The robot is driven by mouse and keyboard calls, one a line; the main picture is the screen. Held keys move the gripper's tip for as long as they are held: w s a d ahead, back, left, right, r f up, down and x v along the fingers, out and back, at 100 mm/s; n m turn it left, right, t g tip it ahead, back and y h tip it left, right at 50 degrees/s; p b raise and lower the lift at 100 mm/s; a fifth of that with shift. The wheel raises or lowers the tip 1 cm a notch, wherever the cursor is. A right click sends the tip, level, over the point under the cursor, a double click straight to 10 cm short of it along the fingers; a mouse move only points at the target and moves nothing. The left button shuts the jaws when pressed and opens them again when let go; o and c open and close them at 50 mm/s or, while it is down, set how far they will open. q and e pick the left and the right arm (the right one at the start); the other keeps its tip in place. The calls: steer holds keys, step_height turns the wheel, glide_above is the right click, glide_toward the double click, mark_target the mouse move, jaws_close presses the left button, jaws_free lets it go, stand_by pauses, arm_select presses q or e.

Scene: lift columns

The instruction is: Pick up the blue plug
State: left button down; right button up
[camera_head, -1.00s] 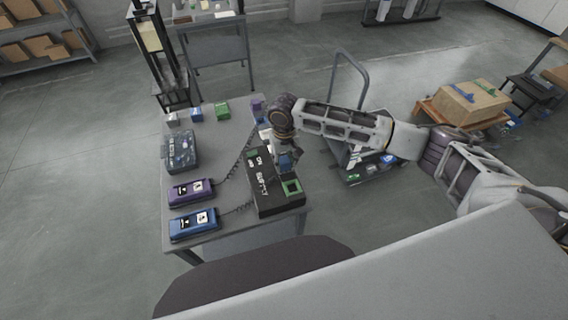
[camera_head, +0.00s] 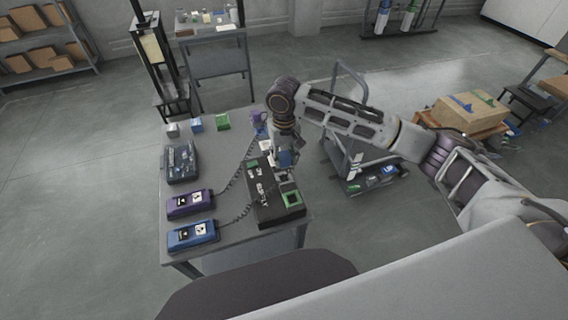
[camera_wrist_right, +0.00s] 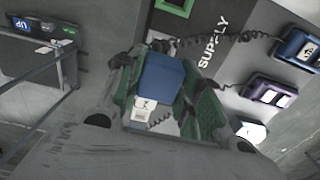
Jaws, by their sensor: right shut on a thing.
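The blue plug (camera_head: 285,158) is in my right gripper (camera_head: 284,160), above the far right part of the black supply box (camera_head: 262,214). In the right wrist view the blue plug (camera_wrist_right: 160,78) sits between the green-padded fingers of my right gripper (camera_wrist_right: 165,85), which are shut on it. A small white label shows at the plug's lower end. A dark coiled cord runs from the blue device (camera_head: 193,237) toward the supply box. My left gripper is not in view.
A purple device (camera_head: 189,204) and a dark case (camera_head: 182,163) stand on the grey table (camera_head: 228,160). Small grey (camera_head: 172,130), blue (camera_head: 196,125) and green (camera_head: 222,122) blocks are at its far edge. A purple plug (camera_head: 258,118) stands at the far right. A cart (camera_head: 372,180) is right of the table.

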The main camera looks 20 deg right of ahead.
mark_target(284, 154)
steer(key=shift+r, duration=1)
steer(key=shift+r+p, duration=1.25)
steer(key=shift+p, duration=0.4)
steer(key=shift+r+p, duration=1.15)
steer(key=shift+r, duration=0.1)
steer(key=shift+f, duration=0.1)
stand_by(0.8)
